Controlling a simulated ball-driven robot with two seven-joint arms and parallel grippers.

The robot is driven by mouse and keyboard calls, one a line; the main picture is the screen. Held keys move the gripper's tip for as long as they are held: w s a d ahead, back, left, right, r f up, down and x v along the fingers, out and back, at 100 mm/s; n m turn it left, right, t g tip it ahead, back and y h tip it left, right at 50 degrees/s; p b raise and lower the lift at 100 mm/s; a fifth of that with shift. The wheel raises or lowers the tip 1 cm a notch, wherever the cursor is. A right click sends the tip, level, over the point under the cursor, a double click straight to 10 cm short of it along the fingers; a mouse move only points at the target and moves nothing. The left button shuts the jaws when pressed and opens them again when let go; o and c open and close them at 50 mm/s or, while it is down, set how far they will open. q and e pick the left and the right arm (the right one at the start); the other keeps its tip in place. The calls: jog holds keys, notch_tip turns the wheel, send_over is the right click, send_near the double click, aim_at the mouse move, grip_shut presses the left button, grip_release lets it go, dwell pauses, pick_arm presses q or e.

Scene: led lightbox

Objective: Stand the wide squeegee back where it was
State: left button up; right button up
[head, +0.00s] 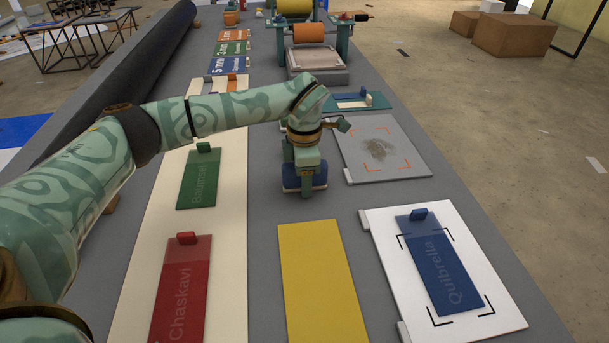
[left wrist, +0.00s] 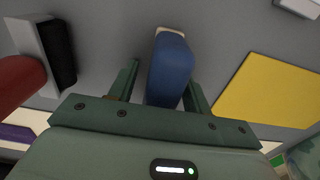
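A blue block-like piece with a cream strip along one end, which I take for the wide squeegee (head: 291,186), stands on the grey table below my left gripper (head: 305,180). In the left wrist view the blue piece (left wrist: 170,68) sits between the two green fingers of the left gripper (left wrist: 160,88). The right-hand finger touches or overlaps it. A strip of grey table shows between it and the left-hand finger, so the fingers look open around it. Its lower part is partly hidden by a finger in the head view. My right gripper is out of view.
A yellow sheet (head: 318,275) lies close in front. Green (head: 198,182) and red (head: 181,290) panels lie left. A white board with a blue panel (head: 440,265) lies right. A grey board with a dark smudge (head: 380,150) and a teal tray (head: 372,103) lie behind.

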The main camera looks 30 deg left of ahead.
pick_arm(q)
jog(key=shift+r, duration=0.15)
notch_tip(320, 180, up, 12)
jog(key=p, duration=0.3)
